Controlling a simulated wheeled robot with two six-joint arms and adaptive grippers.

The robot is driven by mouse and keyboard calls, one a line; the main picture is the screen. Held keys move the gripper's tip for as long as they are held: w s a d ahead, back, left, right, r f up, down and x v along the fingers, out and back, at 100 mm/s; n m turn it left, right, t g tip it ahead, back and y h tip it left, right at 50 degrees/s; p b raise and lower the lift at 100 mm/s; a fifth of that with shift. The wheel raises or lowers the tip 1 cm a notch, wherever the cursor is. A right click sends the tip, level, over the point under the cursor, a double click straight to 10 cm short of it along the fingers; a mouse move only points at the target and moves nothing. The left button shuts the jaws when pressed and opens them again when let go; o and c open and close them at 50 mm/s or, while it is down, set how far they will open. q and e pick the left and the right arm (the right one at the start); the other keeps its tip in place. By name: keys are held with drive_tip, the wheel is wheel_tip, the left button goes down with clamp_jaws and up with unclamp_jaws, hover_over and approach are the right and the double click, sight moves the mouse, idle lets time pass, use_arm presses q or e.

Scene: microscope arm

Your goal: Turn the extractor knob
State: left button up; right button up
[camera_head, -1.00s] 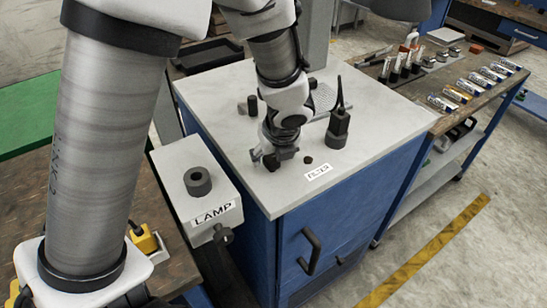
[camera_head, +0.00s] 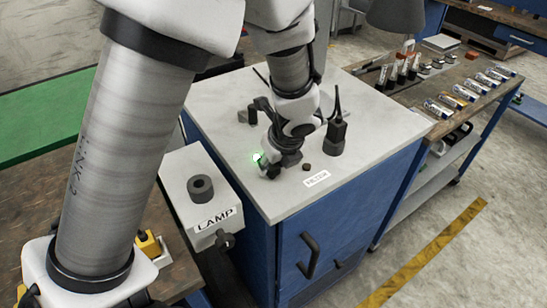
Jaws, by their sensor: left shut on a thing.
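My left gripper (camera_head: 279,166) points down at the light grey top of the blue cabinet (camera_head: 222,88), near its front left part. It is shut on a small dark knob, which I take to be the extractor knob; fingers and wrist hide most of it. A small dark round knob (camera_head: 306,167) stands free to the right, beside a white label (camera_head: 317,179) that seems to read FILTER. My right gripper is not in view.
A grey LAMP box (camera_head: 176,169) with a black ring on top is at the left front.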

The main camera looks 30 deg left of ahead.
use_arm(q)
drive_tip(key=n+g+p, duration=0.1)
drive_tip(key=n+p, duration=0.2)
drive_tip(key=shift+r+n, duration=0.15)
drive_tip(key=shift+n, duration=0.15)
drive_tip(key=n+g+p, duration=0.2)
drive_tip(key=n+p, duration=0.1)
drive_tip(key=n, duration=0.1)
drive_tip(key=shift+w+n+p, duration=0.15)
drive_tip(key=shift+n+p, duration=0.15)
drive_tip(key=shift+p, duration=0.05)
drive_tip(key=n+p, duration=0.1)
drive_tip(key=n+g+p, duration=0.1)
drive_tip(key=n, duration=0.1)
drive_tip(key=shift+f+g, duration=0.2)
drive_tip(key=shift+g, duration=0.1)
drive_tip(key=shift+w+a+f+n+g+h+p, duration=0.1)
drive_tip(key=shift+n+g+h+p, duration=0.25)
drive_tip(key=shift+n, duration=0.75)
drive_tip(key=shift+f+n+g+h+p, duration=0.15)
drive_tip(key=shift+n+h+p, duration=0.25)
drive_tip(key=shift+n, duration=0.7)
drive_tip(key=o, duration=1)
drive_tip(key=shift+o, duration=0.7)
drive_tip(key=shift+a+r, duration=0.1)
